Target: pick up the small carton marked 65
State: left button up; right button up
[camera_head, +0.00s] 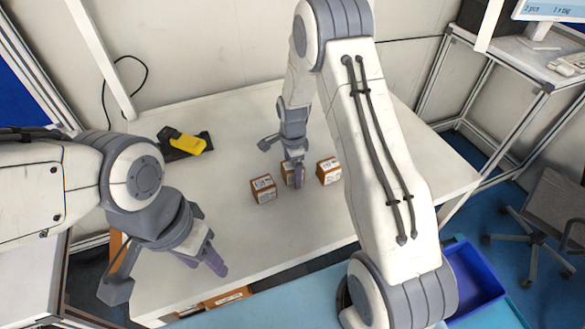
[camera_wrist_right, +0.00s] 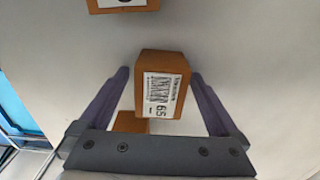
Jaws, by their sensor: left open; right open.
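The small brown carton marked 65 (camera_wrist_right: 166,84) lies between the two fingers of my right gripper (camera_wrist_right: 160,76) in the right wrist view, its white label facing the camera. In the head view it appears to be the middle carton (camera_head: 289,177), partly hidden by a finger. My right gripper (camera_head: 282,158) is open around it; I cannot tell whether the fingers touch it. My left gripper (camera_head: 163,275) is open and empty over the table's front left.
One carton (camera_head: 263,189) stands to the left and another (camera_head: 328,171) to the right. A yellow scanner (camera_head: 187,144) rests on a black base at the back left of the white table (camera_head: 225,235). A blue bin (camera_head: 473,282) is at lower right.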

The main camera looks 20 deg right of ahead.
grip_shut()
dwell(0.3)
